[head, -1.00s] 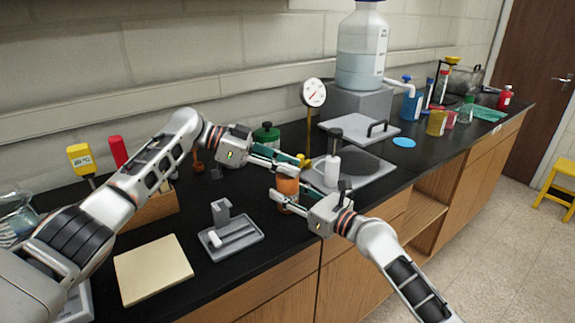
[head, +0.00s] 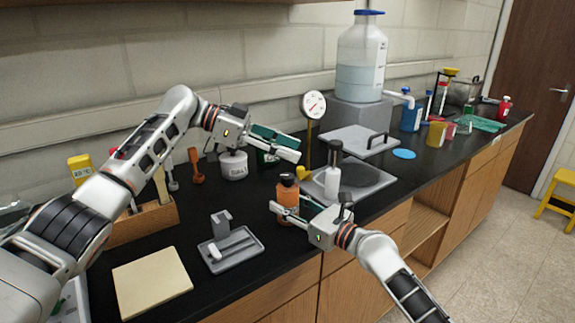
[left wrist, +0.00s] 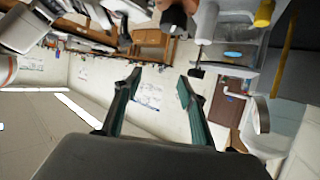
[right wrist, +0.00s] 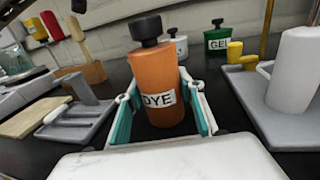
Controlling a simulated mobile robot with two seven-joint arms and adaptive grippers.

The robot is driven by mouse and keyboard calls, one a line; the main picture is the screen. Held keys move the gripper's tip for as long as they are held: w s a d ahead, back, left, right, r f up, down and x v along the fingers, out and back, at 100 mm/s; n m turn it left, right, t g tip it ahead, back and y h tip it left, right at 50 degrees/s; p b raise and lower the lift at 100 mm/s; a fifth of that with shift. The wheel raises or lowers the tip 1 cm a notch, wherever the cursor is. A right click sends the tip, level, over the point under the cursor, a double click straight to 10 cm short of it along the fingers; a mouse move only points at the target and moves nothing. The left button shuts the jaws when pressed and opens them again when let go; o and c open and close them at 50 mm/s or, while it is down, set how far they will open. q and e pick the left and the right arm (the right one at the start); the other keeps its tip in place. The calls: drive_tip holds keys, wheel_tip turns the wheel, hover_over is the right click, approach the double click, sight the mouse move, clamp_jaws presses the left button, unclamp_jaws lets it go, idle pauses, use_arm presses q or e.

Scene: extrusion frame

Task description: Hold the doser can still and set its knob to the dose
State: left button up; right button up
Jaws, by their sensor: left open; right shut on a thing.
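The doser can is an orange bottle (head: 287,200) labelled DYE with a black knob (head: 288,178) on top. It stands upright on the black bench, and it also shows in the right wrist view (right wrist: 158,85) with its knob (right wrist: 147,28). My right gripper (head: 293,208) is shut on the can's body, one finger on each side (right wrist: 160,112). My left gripper (head: 296,150) is open and empty, above and behind the can, apart from the knob. Its spread fingers show in the left wrist view (left wrist: 159,78). I cannot read any dose mark on the knob.
A hotplate-like grey plate with a white bottle (head: 332,180) stands close right of the can. A grey tray (head: 232,262) and yellow pad (head: 152,275) lie left. A dial gauge (head: 313,105) rises behind.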

use_arm(q)
drive_tip(key=shift+r, duration=0.95)
drive_tip(key=shift+w+a, duration=0.1)
drive_tip(key=shift+w+a, duration=0.15)
drive_tip(key=shift+a, duration=0.15)
drive_tip(key=a+f+n+t+y, duration=0.2)
drive_tip(key=a+n+t, duration=0.25)
drive_tip(key=a, duration=0.25)
drive_tip(key=n+t, duration=0.2)
approach(284, 176)
drive_tip(key=shift+m+t, duration=0.25)
drive_tip(key=x, duration=1)
drive_tip(key=shift+d+f, duration=0.2)
drive_tip(key=shift+d, duration=0.25)
drive_tip(key=c, duration=1.2)
